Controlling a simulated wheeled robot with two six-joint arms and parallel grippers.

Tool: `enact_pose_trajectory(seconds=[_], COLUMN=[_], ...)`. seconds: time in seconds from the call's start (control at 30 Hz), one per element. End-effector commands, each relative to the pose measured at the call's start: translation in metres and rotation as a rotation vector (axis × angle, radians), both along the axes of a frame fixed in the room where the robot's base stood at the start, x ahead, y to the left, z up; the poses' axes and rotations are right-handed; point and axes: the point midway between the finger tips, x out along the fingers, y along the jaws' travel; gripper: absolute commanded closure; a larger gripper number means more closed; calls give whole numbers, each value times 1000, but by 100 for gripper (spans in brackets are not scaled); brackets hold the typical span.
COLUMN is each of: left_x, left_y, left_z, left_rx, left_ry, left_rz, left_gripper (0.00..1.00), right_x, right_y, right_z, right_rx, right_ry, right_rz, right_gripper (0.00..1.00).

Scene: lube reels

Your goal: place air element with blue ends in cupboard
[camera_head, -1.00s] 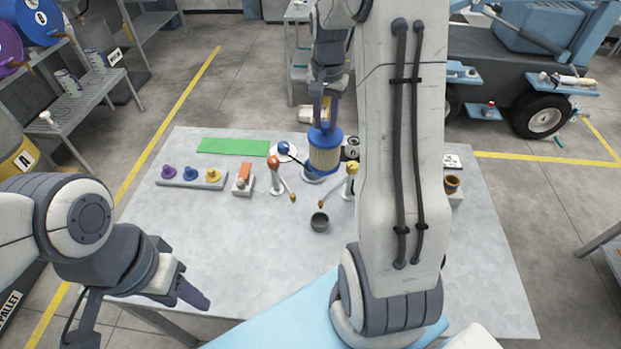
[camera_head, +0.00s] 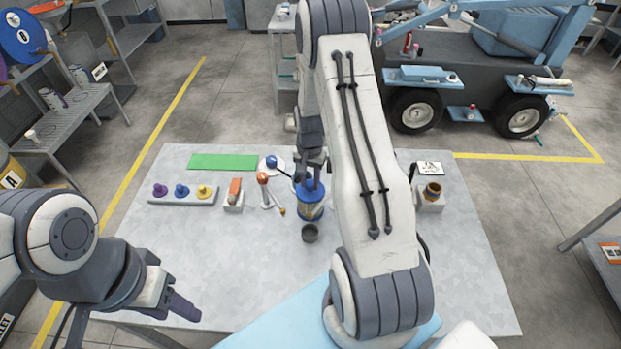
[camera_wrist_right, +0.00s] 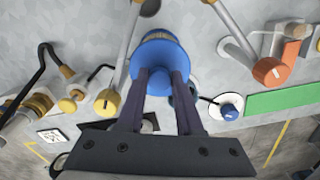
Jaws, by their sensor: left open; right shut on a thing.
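The air element with blue ends (camera_head: 311,207) is held by my right gripper (camera_head: 311,172) over the table, behind a small dark cup. In the right wrist view the element's blue end (camera_wrist_right: 158,66) sits between the two dark fingers of my right gripper (camera_wrist_right: 164,80), which are shut on it. Its lower part is mostly hidden there. My left gripper (camera_head: 172,298) is open and empty at the table's front left corner. I cannot make out a cupboard for certain in these views.
A shelf (camera_head: 62,120) stands at left, a blue vehicle (camera_head: 480,75) at back right. The table's front left is clear.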

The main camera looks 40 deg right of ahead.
Motion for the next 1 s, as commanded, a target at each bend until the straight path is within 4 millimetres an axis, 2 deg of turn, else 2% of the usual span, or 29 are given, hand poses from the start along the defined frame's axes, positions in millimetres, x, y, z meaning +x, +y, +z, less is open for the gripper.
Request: enact_pose_trajectory(seconds=[0.3, 0.33, 0.37, 0.4, 0.8, 0.87, 1.0], left_x=[0, 0, 0, 0, 0, 0, 0], left_y=[0, 0, 0, 0, 0, 0, 0], left_z=[-4, -3, -3, -3, -2, -6, -15], left_rx=[0, 0, 0, 0, 0, 0, 0], left_ry=[0, 0, 0, 0, 0, 0, 0], left_rz=[0, 1, 1, 1, 0, 1, 2], left_gripper=[50, 50, 50, 50, 50, 50, 50], right_x=[0, 0, 0, 0, 1, 1, 2], right_y=[0, 0, 0, 0, -1, -1, -1], right_z=[-4, -3, -3, -3, 3, 9, 33], right_rx=[-1, -1, -1, 0, 0, -2, -3], right_ry=[-1, -1, -1, 0, -3, -5, -7], right_rz=[0, 0, 0, 0, -1, -1, -1], right_gripper=[100, 54, 42, 35, 35, 35, 35])
